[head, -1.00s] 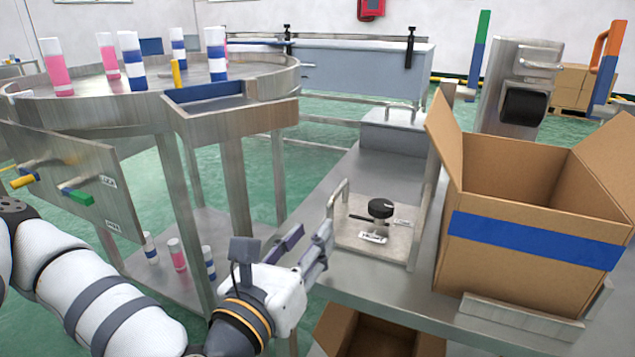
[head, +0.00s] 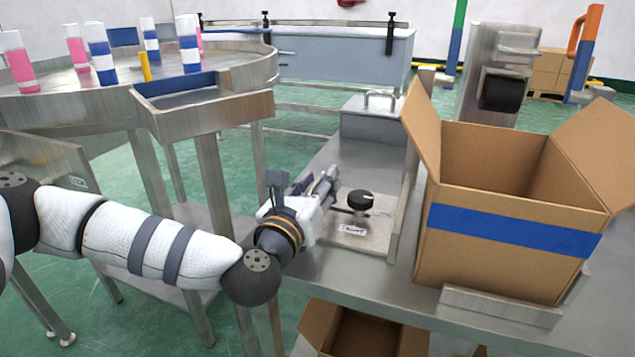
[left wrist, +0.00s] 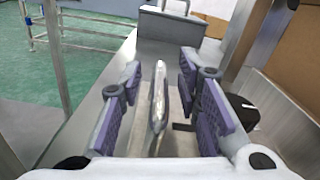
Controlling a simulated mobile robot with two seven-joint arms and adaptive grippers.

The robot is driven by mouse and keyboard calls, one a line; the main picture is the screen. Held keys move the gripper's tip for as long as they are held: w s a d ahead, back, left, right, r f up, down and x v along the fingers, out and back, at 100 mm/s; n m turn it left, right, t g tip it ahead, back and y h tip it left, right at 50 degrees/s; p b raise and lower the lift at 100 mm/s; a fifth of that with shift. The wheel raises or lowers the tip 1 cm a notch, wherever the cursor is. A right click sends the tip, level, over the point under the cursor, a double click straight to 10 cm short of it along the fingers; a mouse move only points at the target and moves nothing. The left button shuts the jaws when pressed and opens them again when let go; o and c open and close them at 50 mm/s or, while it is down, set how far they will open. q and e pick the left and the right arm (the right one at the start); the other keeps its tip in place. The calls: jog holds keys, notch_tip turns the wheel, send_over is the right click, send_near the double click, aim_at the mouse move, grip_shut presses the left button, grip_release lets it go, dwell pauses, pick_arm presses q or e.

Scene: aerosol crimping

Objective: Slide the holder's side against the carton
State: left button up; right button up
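The holder (head: 378,243) is a pale metal plate with a black knob (head: 361,200), a small label and a tall upright side (head: 404,215) on its right. It sits on the grey bench, left of the open cardboard carton (head: 470,255) with a blue band. A gap shows between that side and the carton. My left gripper (head: 328,180) is at the holder's left edge. In the left wrist view my left gripper (left wrist: 160,95) is open, with the holder's upright metal handle (left wrist: 158,90) between its purple pads, apart from them. My right gripper is out of view.
A low metal stop (head: 500,306) lies along the carton's front. A grey block with a handle (head: 375,120) stands behind the holder. A round table (head: 60,105) with several pink and blue-banded cans is at left. Another open carton (head: 365,335) is below the bench.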

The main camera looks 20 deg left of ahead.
aim_at(343, 211)
pick_arm(q)
grip_shut()
jog(key=shift+d, duration=0.1)
jog(key=d, duration=0.4)
jog(key=shift+s+d+b, duration=0.1)
jog(key=shift+d+b, duration=0.1)
jog(key=shift+b, duration=0.1)
grip_release()
jog(key=shift+a, duration=0.15)
jog(key=shift+d, duration=0.2)
